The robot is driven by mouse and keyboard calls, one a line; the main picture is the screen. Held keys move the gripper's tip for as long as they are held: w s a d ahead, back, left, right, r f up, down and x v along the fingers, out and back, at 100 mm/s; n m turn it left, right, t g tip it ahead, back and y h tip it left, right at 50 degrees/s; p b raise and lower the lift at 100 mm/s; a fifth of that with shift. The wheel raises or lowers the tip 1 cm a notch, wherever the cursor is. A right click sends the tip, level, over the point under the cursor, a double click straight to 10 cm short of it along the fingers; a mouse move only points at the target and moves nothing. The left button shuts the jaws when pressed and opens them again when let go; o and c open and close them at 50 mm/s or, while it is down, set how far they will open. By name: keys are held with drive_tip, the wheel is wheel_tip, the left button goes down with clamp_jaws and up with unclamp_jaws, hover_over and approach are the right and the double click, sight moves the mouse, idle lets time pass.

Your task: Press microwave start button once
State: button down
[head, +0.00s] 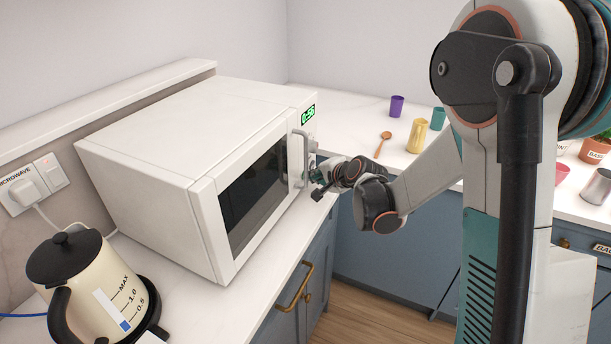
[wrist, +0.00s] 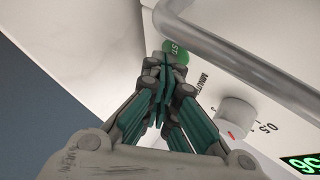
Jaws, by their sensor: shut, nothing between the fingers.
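The white microwave (head: 165,125) stands on the counter with its door closed and its green display (head: 308,114) lit, seeming to read 0:56. In the wrist view, the green start button (wrist: 178,47) shows partly behind my fingertips, with the letters "ST" visible. My gripper (wrist: 168,58) is shut and empty, its tips at the button; I cannot tell whether they touch or press it. In the head view, my gripper (head: 312,176) is at the lower control panel, beside the door handle (head: 304,155), and the button is hidden.
The bar handle (wrist: 225,55) passes close to my fingers. A minutes dial (wrist: 236,117) sits beside them. A kettle (head: 85,285) stands at the front left. Cups and a wooden spoon (head: 383,144) are on the back counter.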

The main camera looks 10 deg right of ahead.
drive_tip(key=shift+s+d, duration=0.45)
drive_tip(key=shift+d, duration=0.15)
drive_tip(key=shift+d, duration=0.1)
drive_tip(key=shift+s+d+b, duration=0.2)
drive_tip(key=shift+s+d, duration=0.55)
drive_tip(key=shift+d, duration=0.25)
drive_tip(key=shift+s+d+b, duration=0.2)
drive_tip(key=shift+s+d, duration=0.55)
drive_tip(key=shift+d, duration=0.2)
drive_tip(key=s+a+r+n+g+h, duration=0.25)
drive_tip(key=s+r+n, duration=0.5)
drive_tip(key=s, duration=0.75)
drive_tip(key=s+r+n+g+h, duration=0.1)
drive_tip(key=s+n, duration=0.4)
drive_tip(key=s, duration=1.3)
drive_tip(key=shift+d+r, duration=0.2)
drive_tip(key=shift+r, duration=0.4)
